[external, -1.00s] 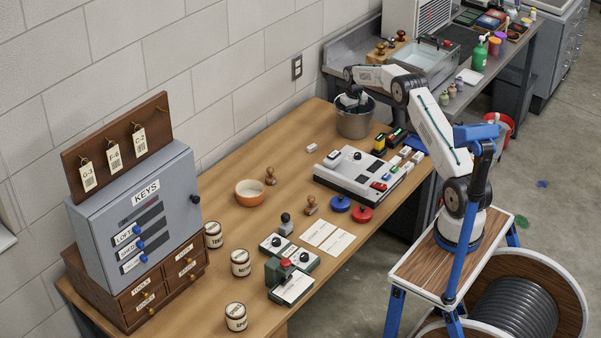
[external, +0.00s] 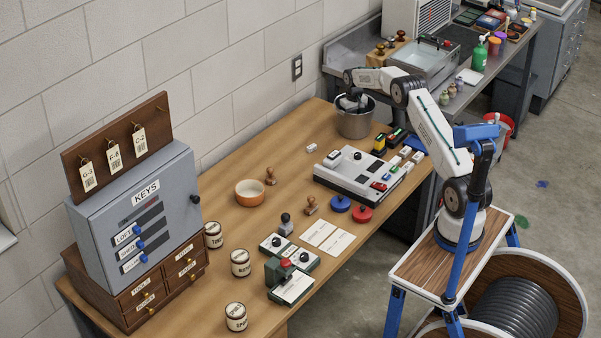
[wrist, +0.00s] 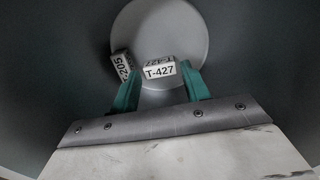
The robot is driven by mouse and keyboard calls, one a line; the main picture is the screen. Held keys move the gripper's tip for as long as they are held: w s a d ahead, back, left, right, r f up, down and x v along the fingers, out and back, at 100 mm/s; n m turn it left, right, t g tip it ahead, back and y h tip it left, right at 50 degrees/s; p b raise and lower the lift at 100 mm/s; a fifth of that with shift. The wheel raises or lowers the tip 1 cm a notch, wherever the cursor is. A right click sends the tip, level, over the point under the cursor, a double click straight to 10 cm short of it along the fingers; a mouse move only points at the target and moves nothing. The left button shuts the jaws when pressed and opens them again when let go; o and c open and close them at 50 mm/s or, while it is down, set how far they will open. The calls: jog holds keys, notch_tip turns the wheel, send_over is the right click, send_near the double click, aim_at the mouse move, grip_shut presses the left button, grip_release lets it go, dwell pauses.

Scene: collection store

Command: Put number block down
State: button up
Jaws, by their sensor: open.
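A white number block marked T-427 (wrist: 159,70) lies at the bottom of the grey metal pot (external: 356,126). A second block, marked 205 (wrist: 121,66), leans at the left, near the pot floor's edge. My gripper (wrist: 161,84) reaches down into the pot, its two teal fingers apart on either side of the T-427 block. I see a gap beside the block, so it is not clamped. In the external view my gripper (external: 353,103) is at the pot's mouth, and the pot wall hides the blocks.
The pot stands at the wooden desk's far end, close to the wall. A grey device (external: 352,176) with buttons stands in front of it. A small white block (external: 312,147) lies alone on the desk. An orange bowl (external: 250,193) is further left. Some bare wood lies between.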

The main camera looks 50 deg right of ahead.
notch_tip(320, 180, up, 10)
jog(key=r, duration=0.1)
jog(key=s+a+r+n, duration=0.1)
jog(key=s+a+r, duration=0.1)
jog(key=a+r, duration=0.45)
jog(key=s+a+r, duration=0.3)
jog(key=a+r, duration=0.3)
jog(key=r, duration=0.1)
jog(key=s+a+r+n, duration=0.1)
jog(key=s+a+r, duration=0.9)
jog(key=s+a, duration=0.25)
jog(key=s+a+n, duration=0.1)
jog(key=s+a, duration=0.3)
jog(key=s, duration=0.4)
jog(key=s+a+t, duration=0.1)
jog(key=s+a, duration=0.4)
jog(key=s, duration=0.4)
jog(key=s+a+n, duration=0.1)
jog(key=s+a, duration=0.3)
jog(key=s, duration=0.4)
jog(key=s+a+f, duration=0.1)
jog(key=s+f, duration=0.5)
jog(key=s, duration=0.3)
jog(key=shift+a+n, duration=0.3)
jog(key=shift+a, duration=0.1)
dwell(1.1)
